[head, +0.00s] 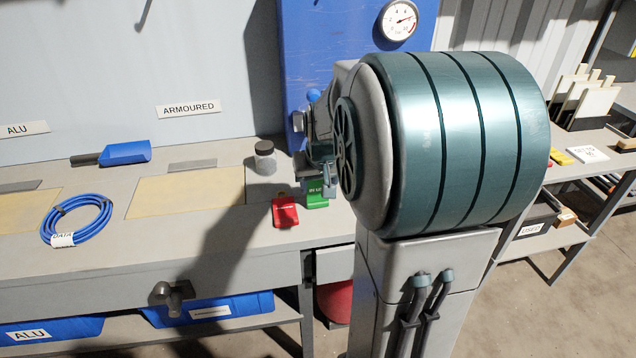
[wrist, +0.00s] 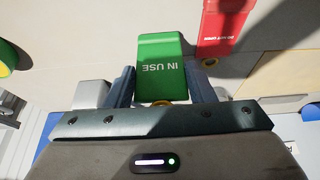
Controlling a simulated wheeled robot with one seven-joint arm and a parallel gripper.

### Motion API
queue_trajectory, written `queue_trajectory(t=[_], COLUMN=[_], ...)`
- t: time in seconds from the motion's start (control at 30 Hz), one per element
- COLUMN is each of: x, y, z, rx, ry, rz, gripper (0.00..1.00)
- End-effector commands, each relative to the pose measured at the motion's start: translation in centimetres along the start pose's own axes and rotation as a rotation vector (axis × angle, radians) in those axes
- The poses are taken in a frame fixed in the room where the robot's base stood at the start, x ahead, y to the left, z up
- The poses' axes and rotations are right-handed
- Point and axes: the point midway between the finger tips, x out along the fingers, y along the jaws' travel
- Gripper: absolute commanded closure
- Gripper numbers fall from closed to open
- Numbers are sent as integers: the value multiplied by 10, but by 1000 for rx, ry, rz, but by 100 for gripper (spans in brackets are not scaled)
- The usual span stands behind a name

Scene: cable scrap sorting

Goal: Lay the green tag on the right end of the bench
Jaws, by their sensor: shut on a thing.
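I cannot tell whether the tag touches the bench top. The bench's right end is partly hidden behind my arm.
A red tag (head: 285,211) lies just left of the green one. A dark-lidded jar (head: 265,158) stands behind it. A blue scoop (head: 124,153) and a blue cable coil (head: 77,220) are farther left.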

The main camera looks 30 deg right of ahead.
Motion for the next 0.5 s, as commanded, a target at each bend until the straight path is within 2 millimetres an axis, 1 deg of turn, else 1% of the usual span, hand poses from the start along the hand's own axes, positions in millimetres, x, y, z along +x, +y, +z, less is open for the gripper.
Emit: queue_trajectory(t=[0.1, 0.23, 0.27, 0.3, 0.33, 0.5], x=[0, 4, 3, 2, 2, 2], y=[0, 0, 0, 0, 0, 0], z=[0, 2, 1, 1, 1, 1], rx=[0, 0, 0, 0, 0, 1], ry=[1, 0, 1, 1, 1, 0], rz=[0, 0, 0, 0, 0, 0], gripper=[72, 72, 45, 34, 29, 29])
